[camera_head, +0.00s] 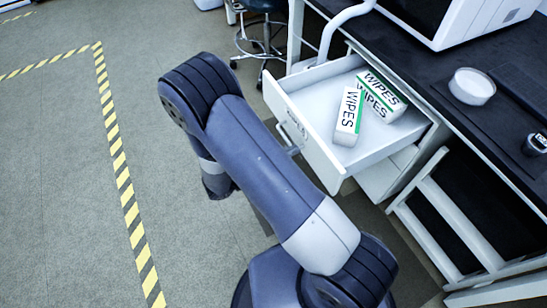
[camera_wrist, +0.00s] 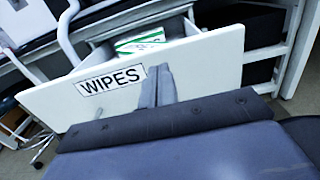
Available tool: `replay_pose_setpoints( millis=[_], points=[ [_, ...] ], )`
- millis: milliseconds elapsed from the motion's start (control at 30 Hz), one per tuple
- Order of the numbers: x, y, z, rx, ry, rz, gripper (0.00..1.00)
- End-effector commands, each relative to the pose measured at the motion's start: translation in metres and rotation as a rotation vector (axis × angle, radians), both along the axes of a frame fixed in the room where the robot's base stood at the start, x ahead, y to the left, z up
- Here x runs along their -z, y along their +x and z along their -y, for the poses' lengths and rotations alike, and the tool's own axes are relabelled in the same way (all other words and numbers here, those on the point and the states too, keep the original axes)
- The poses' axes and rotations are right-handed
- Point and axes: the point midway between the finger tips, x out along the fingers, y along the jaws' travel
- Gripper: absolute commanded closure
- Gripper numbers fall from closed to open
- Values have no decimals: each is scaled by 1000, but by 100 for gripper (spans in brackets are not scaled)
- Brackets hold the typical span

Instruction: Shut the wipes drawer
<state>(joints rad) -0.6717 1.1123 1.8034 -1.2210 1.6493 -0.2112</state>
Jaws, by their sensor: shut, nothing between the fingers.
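The wipes drawer (camera_head: 325,165) is white and stands pulled out from under the dark bench in the head view. Its front panel (camera_wrist: 215,68) with a "WIPES" label fills much of the wrist view. Several white and green wipes packs (camera_head: 349,112) lie inside; one shows over the front panel in the wrist view (camera_wrist: 140,42). My gripper (camera_wrist: 158,72) is shut and empty, its fingers in front of the drawer panel, just right of the label. I cannot tell whether the fingertips touch the panel. My arm hides most of the gripper in the head view.
The bench top (camera_head: 425,65) carries a white machine (camera_head: 460,20) and a round white dish (camera_head: 472,86). A white-framed step or shelf unit (camera_head: 450,225) stands right of the drawer. A stool (camera_head: 262,35) stands behind it. Floor left of my arm is clear, with yellow-black tape (camera_head: 122,170).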

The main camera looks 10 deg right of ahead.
Motion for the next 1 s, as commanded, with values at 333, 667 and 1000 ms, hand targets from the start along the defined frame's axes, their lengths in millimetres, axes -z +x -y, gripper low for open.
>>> replay_pose_setpoints(
  millis=[333,667,1000],
  points=[
    [0,13,43,2,0,-1,100],
    [0,15,48,-1,0,0,100],
    [0,18,57,2,0,-1,100]
  ],
)
